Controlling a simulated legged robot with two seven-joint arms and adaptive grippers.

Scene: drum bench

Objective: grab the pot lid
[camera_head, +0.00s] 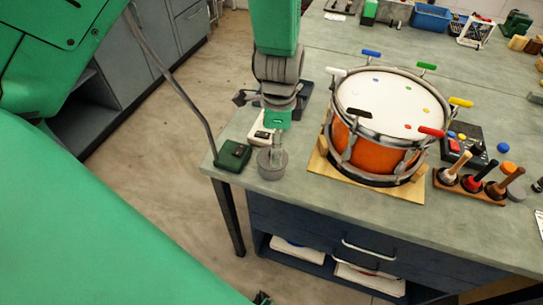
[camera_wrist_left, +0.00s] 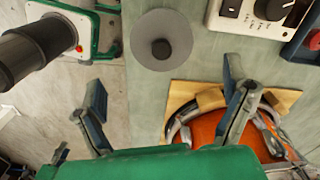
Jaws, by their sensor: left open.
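The pot lid is a grey round disc with a dark knob in its middle. In the head view the pot lid (camera_head: 271,170) lies near the bench's left front corner, left of the drum. It also shows whole in the left wrist view as the pot lid (camera_wrist_left: 144,52). My left gripper (camera_head: 276,143) hangs from above over the lid in the head view, its fingertips overlapping the knob area. In the wrist view my left gripper (camera_wrist_left: 166,80) is open and empty, its fingers spread wide. The knob is not between the fingers there. My right gripper is not in view.
An orange drum (camera_head: 357,150) with coloured pegs stands close right of the lid on a wooden board (camera_head: 375,189). The bench's front edge is near.

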